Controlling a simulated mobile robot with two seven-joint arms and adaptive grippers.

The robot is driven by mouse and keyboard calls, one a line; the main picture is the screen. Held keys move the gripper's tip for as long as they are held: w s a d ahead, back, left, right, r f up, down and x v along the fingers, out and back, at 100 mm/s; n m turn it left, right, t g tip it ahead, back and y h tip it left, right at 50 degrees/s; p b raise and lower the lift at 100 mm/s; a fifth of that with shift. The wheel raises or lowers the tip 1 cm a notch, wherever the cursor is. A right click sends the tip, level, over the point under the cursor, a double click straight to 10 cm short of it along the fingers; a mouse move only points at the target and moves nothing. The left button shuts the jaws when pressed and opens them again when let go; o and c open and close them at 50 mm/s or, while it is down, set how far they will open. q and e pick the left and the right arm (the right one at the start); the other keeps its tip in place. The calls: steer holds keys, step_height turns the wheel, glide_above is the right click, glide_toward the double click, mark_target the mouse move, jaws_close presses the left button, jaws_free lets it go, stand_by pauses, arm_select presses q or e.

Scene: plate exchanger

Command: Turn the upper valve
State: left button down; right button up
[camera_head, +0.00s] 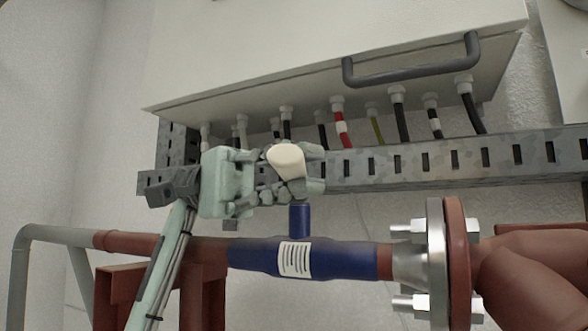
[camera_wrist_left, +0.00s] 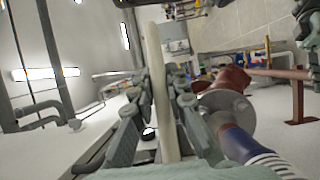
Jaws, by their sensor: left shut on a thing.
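The upper valve has a blue body (camera_head: 304,258) with a white label, set in the pipe. A short blue stem (camera_head: 300,221) rises from it. A cream handle (camera_head: 287,160) is at the top of the stem. My left gripper (camera_head: 292,172) comes in from the left and is shut on the handle, hiding part of it and the stem's top. In the left wrist view the handle (camera_wrist_left: 156,85) runs as a long upright bar between the two fingers. The blue valve body (camera_wrist_left: 238,145) is at the lower right there. My right gripper does not show in the head view.
A slotted metal rail (camera_head: 450,157) runs right behind the gripper. A white cabinet (camera_head: 290,50) with a grey handle (camera_head: 412,74) hangs above, with several cables below it. A bolted flange (camera_head: 437,262) is right of the valve. Brown pipe (camera_head: 165,247) continues left.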

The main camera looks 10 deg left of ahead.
arm_select(q)
steer(key=c, duration=1.5)
jaws_free()
